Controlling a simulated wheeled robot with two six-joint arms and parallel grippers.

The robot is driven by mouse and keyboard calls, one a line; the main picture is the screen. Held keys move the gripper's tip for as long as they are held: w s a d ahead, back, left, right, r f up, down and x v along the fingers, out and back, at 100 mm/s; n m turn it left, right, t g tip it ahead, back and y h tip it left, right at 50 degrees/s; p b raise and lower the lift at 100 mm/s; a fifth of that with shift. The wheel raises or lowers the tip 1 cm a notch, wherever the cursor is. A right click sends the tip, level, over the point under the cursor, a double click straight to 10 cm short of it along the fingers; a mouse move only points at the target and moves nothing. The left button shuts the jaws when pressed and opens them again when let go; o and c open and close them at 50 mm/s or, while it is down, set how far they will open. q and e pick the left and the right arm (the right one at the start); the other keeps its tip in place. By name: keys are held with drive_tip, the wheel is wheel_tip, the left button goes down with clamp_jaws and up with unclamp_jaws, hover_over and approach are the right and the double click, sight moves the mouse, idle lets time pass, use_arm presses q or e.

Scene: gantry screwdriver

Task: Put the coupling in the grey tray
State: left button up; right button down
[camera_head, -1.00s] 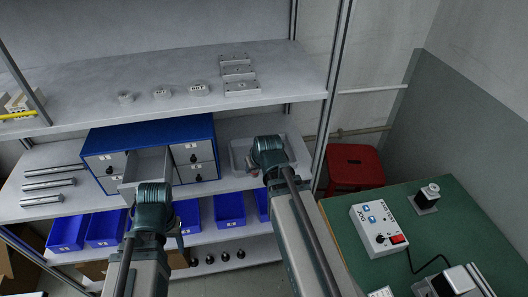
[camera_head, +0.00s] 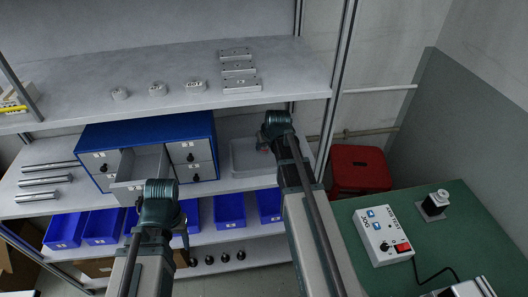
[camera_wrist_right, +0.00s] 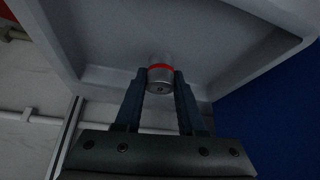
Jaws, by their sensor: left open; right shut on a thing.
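The coupling (camera_wrist_right: 159,74) is a small silver cylinder with a red band. My right gripper (camera_wrist_right: 160,88) is shut on it, with one finger on each side. In the right wrist view the coupling is in front of the inside of the grey tray (camera_wrist_right: 235,60); I cannot tell whether it touches the tray. In the head view the grey tray (camera_head: 240,165) is on the middle shelf, right of the blue drawer cabinet, and my right gripper (camera_head: 266,146) is at its right part. My left gripper (camera_head: 161,190) is open in front of the pulled-out drawer; its fingertips are mostly hidden.
The blue cabinet (camera_head: 150,130) has one drawer (camera_head: 146,165) pulled out. Blue bins (camera_head: 229,209) line the shelf below. Metal rods (camera_head: 45,181) lie at left. A shelf post (camera_head: 337,85) stands right of the tray. A green table (camera_head: 452,225) with a control box is at right.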

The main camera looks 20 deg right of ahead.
wheel_tip(320, 180, down, 2)
drive_tip(key=shift+s+a+f+b, duration=0.1)
drive_tip(key=shift+f+b, duration=0.05)
drive_tip(key=shift+b, duration=0.35)
drive_tip(key=shift+a+f, duration=0.15)
use_arm(q)
drive_tip(key=shift+a+f, duration=0.2)
drive_tip(key=shift+f, duration=0.45)
drive_tip(key=shift+a+f, duration=0.2)
drive_tip(key=shift+f, duration=0.4)
use_arm(e)
drive_tip(key=shift+f+b, duration=0.15)
drive_tip(key=shift+b, duration=0.2)
use_arm(q)
drive_tip(key=shift+f, duration=0.15)
use_arm(e)
drive_tip(key=c, duration=0.5)
unclamp_jaws()
drive_tip(key=shift+r, duration=0.25)
